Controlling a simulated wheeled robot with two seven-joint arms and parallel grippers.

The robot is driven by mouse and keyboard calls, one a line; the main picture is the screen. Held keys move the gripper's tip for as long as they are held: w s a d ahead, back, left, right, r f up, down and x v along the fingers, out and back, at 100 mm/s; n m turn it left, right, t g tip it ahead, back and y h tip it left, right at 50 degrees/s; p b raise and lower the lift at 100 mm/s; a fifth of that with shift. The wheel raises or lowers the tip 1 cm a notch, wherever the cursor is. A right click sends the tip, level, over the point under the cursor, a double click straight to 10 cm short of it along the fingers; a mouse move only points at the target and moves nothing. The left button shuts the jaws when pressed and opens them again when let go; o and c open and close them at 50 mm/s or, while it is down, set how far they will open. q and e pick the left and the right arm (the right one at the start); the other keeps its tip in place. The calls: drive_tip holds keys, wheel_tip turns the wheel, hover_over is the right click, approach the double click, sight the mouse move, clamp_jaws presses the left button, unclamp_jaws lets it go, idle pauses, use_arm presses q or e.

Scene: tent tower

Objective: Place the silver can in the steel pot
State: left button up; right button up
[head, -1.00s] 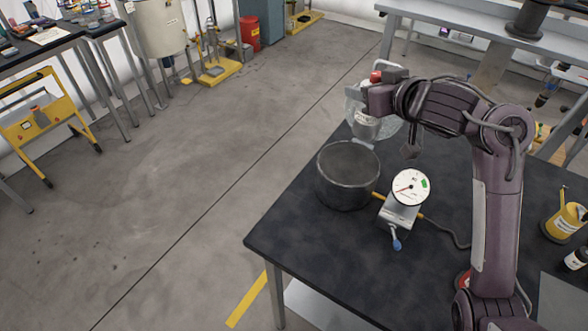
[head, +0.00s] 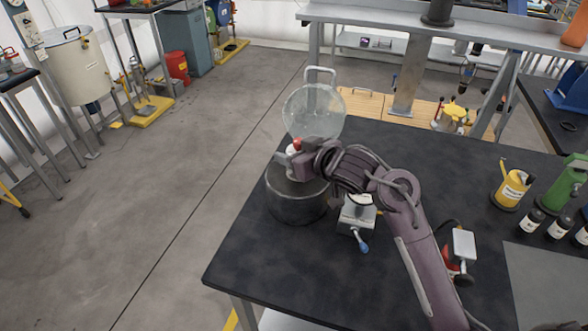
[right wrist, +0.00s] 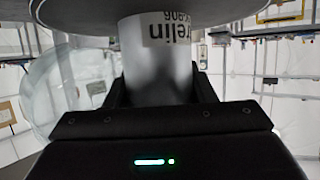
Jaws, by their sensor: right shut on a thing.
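The steel pot (head: 297,210) stands on the black table near its left edge. My right gripper (head: 290,166) is over the pot's opening, reaching in from the right. In the right wrist view my right gripper (right wrist: 160,92) is shut on the silver can (right wrist: 158,72), which shows upside-down dark lettering. A broad grey round surface (right wrist: 160,12) crosses the top of that view, just beyond the can. In the head view the can is hidden by the gripper and arm, so its depth relative to the pot's rim is unclear. My left gripper is not in view.
A round clear glass lid (head: 314,112) with a handle stands behind the pot. A metal device (head: 357,214) with a blue-tipped lever sits right of the pot, partly under my arm. A yellow bottle (head: 511,188) and dark bottles stand far right. The table's front is clear.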

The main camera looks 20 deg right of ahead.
drive_tip(key=shift+f, duration=2.1)
drive_tip(key=shift+f, duration=0.15)
drive_tip(key=o, duration=1.4)
drive_tip(key=shift+c, duration=0.2)
drive_tip(key=v, duration=1.2)
